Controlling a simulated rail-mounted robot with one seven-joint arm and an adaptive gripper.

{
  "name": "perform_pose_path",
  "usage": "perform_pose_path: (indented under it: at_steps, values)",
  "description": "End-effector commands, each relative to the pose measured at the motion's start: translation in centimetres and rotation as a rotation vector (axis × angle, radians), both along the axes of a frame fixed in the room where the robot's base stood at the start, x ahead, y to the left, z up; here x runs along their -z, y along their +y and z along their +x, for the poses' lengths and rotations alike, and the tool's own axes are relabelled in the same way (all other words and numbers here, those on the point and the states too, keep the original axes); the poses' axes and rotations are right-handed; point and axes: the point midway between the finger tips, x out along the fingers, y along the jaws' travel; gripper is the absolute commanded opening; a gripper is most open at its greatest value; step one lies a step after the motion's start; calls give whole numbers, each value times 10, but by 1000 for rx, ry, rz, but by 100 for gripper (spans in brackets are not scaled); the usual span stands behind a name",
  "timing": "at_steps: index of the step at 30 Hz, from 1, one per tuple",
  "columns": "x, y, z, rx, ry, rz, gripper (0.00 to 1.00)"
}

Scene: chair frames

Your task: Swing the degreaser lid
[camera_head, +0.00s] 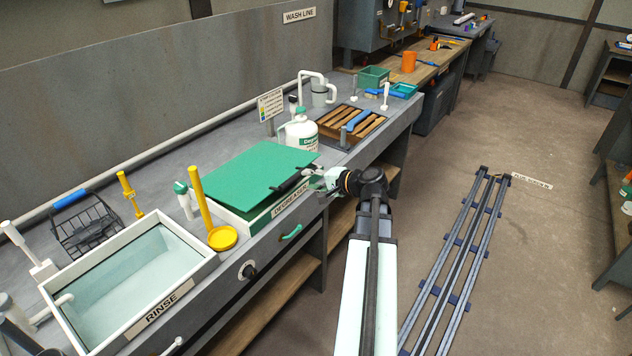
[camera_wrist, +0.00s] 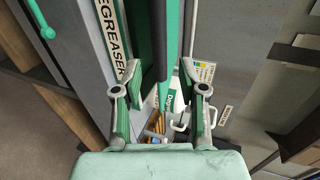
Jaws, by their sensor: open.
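The degreaser lid (camera_head: 245,172) is a flat green panel over the white-rimmed tank labelled DEGREASER (camera_head: 290,203). Its front edge looks slightly raised, with a narrow dark green gap beneath. A black bar handle (camera_head: 292,181) runs along the lid's front right edge. My gripper (camera_head: 322,182) is at the right end of this handle. In the wrist view my gripper (camera_wrist: 163,85) is open, with a finger on each side of the black handle (camera_wrist: 158,40). The fingers look apart from the bar; exact contact is hard to tell. The green lid (camera_wrist: 174,35) shows just right of the handle.
A white degreaser bottle (camera_head: 301,134) stands behind the lid. A green handle (camera_head: 291,233) juts from the bench front.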

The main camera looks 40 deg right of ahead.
Motion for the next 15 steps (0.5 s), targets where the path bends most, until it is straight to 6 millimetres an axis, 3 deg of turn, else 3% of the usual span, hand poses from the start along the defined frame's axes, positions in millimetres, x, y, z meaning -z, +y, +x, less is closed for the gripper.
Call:
perform_pose_path:
  at_steps: [15]
  values:
    - [25, 10, 59, -4, 3, -1, 42]
